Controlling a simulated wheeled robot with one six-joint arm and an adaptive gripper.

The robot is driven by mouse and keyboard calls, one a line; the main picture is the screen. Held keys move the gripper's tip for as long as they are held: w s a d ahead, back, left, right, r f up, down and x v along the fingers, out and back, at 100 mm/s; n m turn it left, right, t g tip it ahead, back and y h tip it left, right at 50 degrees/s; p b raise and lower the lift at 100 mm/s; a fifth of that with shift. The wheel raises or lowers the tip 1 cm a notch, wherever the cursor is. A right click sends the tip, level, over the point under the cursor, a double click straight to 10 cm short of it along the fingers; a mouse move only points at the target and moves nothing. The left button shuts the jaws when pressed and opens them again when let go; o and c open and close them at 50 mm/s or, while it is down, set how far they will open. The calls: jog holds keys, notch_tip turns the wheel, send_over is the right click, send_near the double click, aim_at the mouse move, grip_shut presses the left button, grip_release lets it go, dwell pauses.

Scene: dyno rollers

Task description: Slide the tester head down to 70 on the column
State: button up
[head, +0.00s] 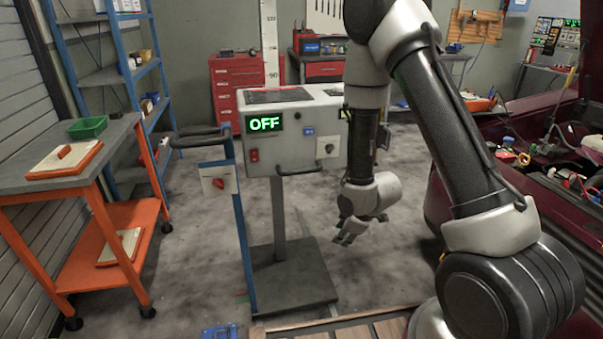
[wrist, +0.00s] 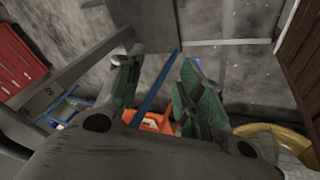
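The tester head looks to be the pale box (head: 300,128) with a green OFF display, a red switch and a knob on its front. It sits on an upright column (head: 279,222) rising from a dark floor plate (head: 290,283). A white scale (head: 270,45) stands above the box in line with the column. Its 90 mark shows just above the box top; lower marks are hidden. My gripper (head: 350,232) hangs to the right of the column, lower than the box and apart from it. In the wrist view my gripper (wrist: 160,78) has its green-padded fingers spread, with nothing between them.
A blue post (head: 243,235) with a red switch panel and a dark handle (head: 198,138) stands left of the column. An orange cart (head: 128,215) is further left. A dark red car (head: 500,150) with an open engine bay fills the right. Floor between is clear.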

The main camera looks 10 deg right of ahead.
jog(key=w+a+n+t+y, duration=0.1)
jog(key=w+a+n+t, duration=0.1)
jog(key=w, duration=0.1)
jog(key=n+t+y, duration=0.4)
jog(key=n+t, duration=0.3)
send_near(303, 173)
jog(key=r+x, duration=0.1)
jog(key=x, duration=1)
jog(key=shift+f, duration=0.45)
jog(key=shift+c, duration=0.4)
grip_shut()
